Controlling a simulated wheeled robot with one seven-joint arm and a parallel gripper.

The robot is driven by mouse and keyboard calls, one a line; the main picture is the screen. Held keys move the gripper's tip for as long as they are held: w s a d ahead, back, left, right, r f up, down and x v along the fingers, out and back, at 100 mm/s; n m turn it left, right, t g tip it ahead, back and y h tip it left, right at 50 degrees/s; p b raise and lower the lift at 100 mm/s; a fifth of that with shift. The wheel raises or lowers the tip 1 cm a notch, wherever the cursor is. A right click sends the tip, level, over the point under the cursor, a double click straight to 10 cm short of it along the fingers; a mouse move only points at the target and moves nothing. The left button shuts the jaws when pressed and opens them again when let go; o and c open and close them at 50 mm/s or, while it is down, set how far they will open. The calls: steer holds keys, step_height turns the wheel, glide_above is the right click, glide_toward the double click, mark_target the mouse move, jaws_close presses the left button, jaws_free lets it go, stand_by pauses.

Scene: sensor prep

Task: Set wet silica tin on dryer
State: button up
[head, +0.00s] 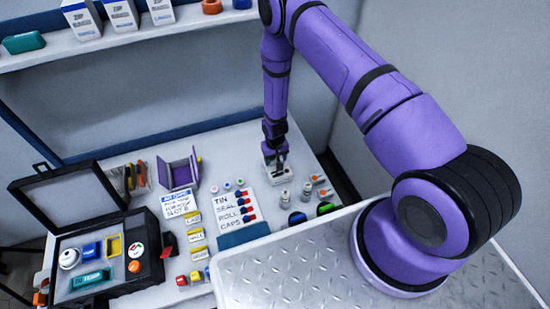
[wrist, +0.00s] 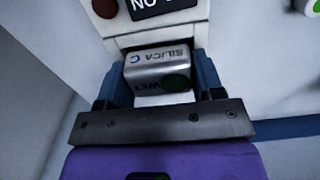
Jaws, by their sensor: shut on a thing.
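The wet silica tin (wrist: 150,72) is a silver block marked "SILICA C" and "WET", with a dark green dot. In the wrist view it sits between the two blue fingers of my gripper (wrist: 161,74), which is shut on it. A white unit (wrist: 155,40), apparently the dryer, is right at the tin, with a red round part and a black label starting "NO". In the head view my gripper (head: 274,150) is down at this white unit (head: 270,172) on the table. I cannot tell whether the tin rests on it; the arm hides the tin there.
A "TIN SEAL ROLL CAPS" card (head: 232,212) lies left of the unit, and small metal canisters (head: 285,198) stand in front. An open black case (head: 145,262) with several items is at left. A purple folder-like stand (head: 178,170) and shelf (head: 120,42) are behind.

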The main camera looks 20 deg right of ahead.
steer(key=o, duration=1.1)
steer(key=shift+r, duration=3.5)
